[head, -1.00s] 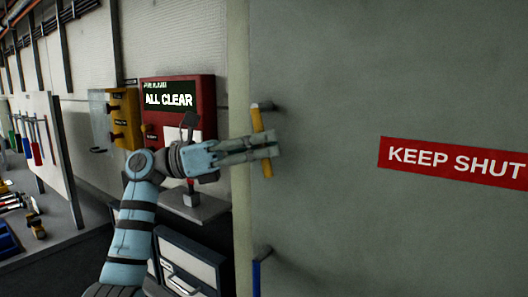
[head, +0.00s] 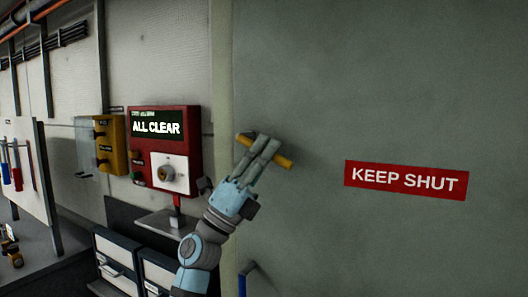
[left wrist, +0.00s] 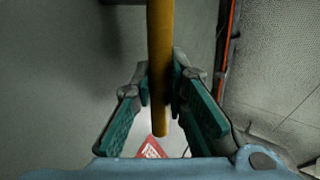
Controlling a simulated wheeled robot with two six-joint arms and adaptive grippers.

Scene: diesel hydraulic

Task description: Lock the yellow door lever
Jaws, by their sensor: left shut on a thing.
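The yellow door lever (head: 285,162) is on the large grey door (head: 320,80), near its left edge. It slants from upper left down to the right, closer to level than upright. My left gripper (head: 264,149) reaches up from below and is shut on the lever around its middle, hiding part of it. In the left wrist view the yellow lever (left wrist: 160,40) runs down between the two teal-padded fingers (left wrist: 160,85), its free end showing past them. My right gripper is not in view.
A blue lever (head: 243,279) sits lower on the same door. A red "KEEP SHUT" sign (head: 406,180) is to the right. Left of the door are a red "ALL CLEAR" panel (head: 195,150), a yellow box (head: 118,160) and drawers (head: 118,262).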

